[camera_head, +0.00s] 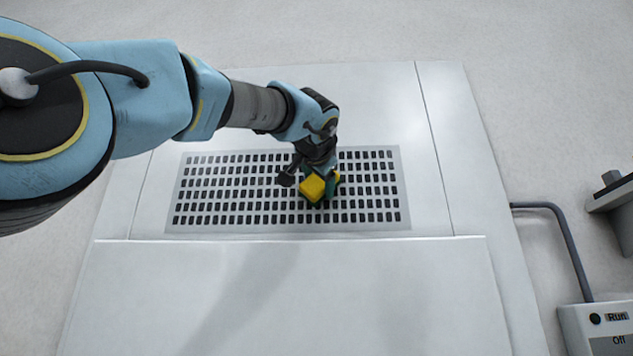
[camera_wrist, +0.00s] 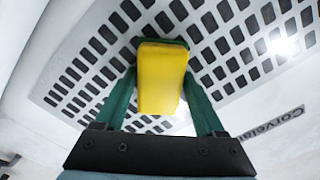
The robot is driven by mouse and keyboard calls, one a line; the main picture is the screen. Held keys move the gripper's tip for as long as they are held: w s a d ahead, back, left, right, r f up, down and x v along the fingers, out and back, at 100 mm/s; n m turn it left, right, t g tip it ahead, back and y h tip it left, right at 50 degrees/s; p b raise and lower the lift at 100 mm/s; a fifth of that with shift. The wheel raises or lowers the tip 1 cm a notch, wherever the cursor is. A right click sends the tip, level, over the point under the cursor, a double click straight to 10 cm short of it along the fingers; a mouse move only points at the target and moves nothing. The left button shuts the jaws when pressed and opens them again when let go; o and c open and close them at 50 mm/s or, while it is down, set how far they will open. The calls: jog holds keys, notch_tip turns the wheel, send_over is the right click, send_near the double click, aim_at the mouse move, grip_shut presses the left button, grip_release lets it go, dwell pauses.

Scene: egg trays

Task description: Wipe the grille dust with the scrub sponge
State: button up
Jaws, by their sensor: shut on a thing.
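The scrub sponge (camera_head: 312,187) is yellow with a dark green side. My gripper (camera_head: 318,183) is shut on it, over the right-of-middle part of the grille (camera_head: 180,222). In the wrist view the sponge (camera_wrist: 160,85) sits between the two green fingers of my gripper (camera_wrist: 162,92), with its dark green side toward the grille (camera_wrist: 50,92). I cannot tell whether the sponge touches the grille. The grille is a pale grey panel with rows of dark slots. No dust is clearly visible on it, and the part behind the sponge and fingers is hidden.
The grille is set in a large white casing (camera_head: 290,290) with a ledge below it. At the lower right is a box with Run and Off labels (camera_head: 597,322), with a grey cable (camera_head: 562,228) leading to it. The casing around the grille is clear.

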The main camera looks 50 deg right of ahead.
jog(key=shift+s+a, duration=0.1)
jog(key=shift+a, duration=0.05)
jog(key=shift+b+v, duration=1.5)
jog(key=shift+v, duration=1.35)
jog(key=b+v, duration=0.1)
jog(key=v, duration=0.2)
